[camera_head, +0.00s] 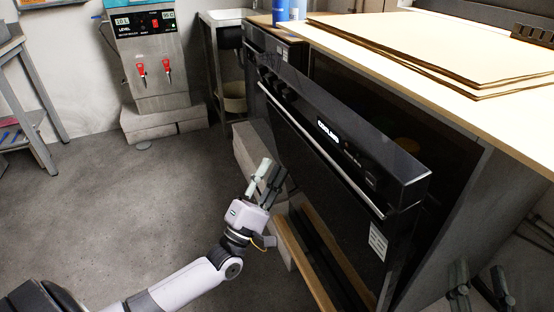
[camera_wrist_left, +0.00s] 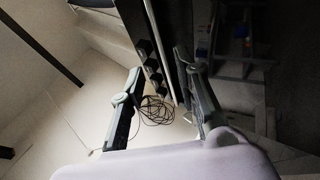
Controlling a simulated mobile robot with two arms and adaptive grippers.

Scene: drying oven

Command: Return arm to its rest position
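My left gripper (camera_head: 268,172) is in front of the black oven (camera_head: 330,135), beside its long metal handle (camera_head: 322,160). In the left wrist view my left gripper (camera_wrist_left: 158,62) has its two fingers apart with nothing held between them. The oven's dark front and knobs (camera_wrist_left: 151,68) show beyond the fingers. Whether a finger touches the oven or handle I cannot tell. My left arm reaches in from the lower left, partly stretched out. My right gripper (camera_head: 480,285) is at the lower right edge, with its fingers apart and empty; its arm is out of view.
A wooden worktop (camera_head: 480,100) with stacked brown sheets (camera_head: 430,50) lies above the oven. A dispenser with red taps (camera_head: 150,60) stands on a block at the back left. A metal rack (camera_head: 30,100) is at far left. The grey floor (camera_head: 130,210) is clear.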

